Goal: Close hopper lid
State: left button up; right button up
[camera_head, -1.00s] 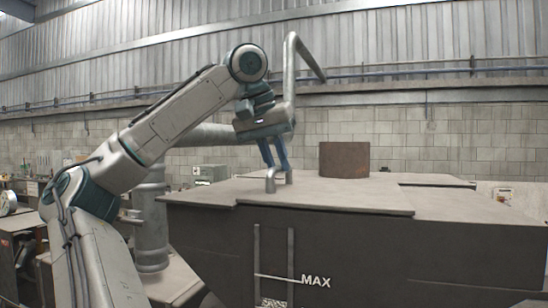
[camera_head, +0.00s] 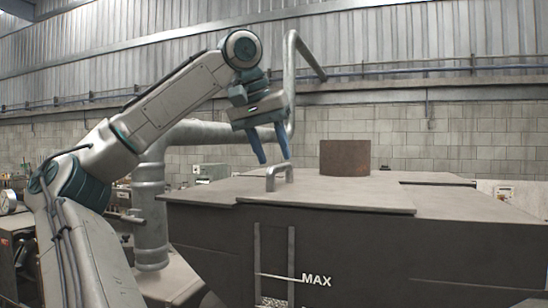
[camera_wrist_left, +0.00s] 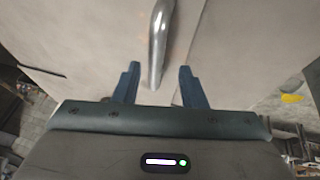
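The hopper lid (camera_head: 335,196) lies flat on top of the dark hopper (camera_head: 360,245), and it also shows in the left wrist view (camera_wrist_left: 240,40). A grey metal bar handle (camera_head: 279,172) stands up from the lid near its left part; in the left wrist view the handle (camera_wrist_left: 157,45) is ahead of the fingers, roughly between them. My left gripper (camera_head: 274,161) is open and empty, its blue fingers just above and behind the handle. The left wrist view shows the two fingers (camera_wrist_left: 158,78) apart. My right gripper is in neither view.
A brown cylindrical collar (camera_head: 345,158) stands on the hopper top right of the handle. A thick grey pipe (camera_head: 150,205) rises at the left of the hopper. A thinner pipe (camera_head: 289,75) rises behind my gripper. The lid's front is clear.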

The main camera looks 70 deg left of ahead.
pick_arm(q)
jog(key=v, duration=0.9)
jog(key=shift+s, duration=0.15)
